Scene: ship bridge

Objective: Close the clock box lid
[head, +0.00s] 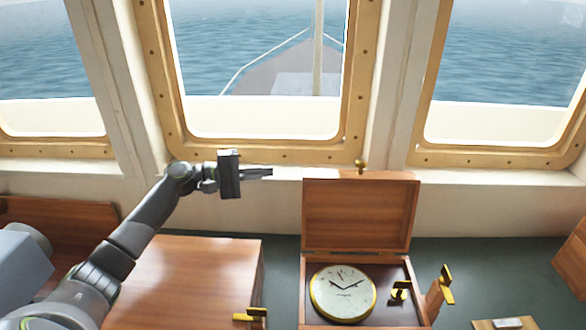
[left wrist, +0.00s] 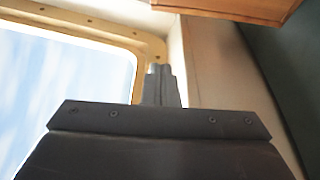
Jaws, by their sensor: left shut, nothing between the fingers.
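The clock box (head: 304,290) is wooden and stands open on the dark green counter in the head view. Its lid (head: 357,213) stands upright at the back, with a small brass piece (head: 361,167) at its top edge. A round white clock (head: 343,293) with a brass rim lies inside. My left gripper (head: 270,173) is shut and empty, to the left of the lid's top edge and apart from it. Its closed fingers (left wrist: 160,72) also show in the left wrist view, with a wooden edge (left wrist: 240,8) at the top. My right gripper is not in view.
A closed wooden box (head: 200,275) with a brass latch (head: 250,314) stands left of the clock box. Brass fittings (head: 446,284) stand at the clock box's right side. A small wooden plaque (head: 505,323) lies front right. Windows and a wall rise behind the counter.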

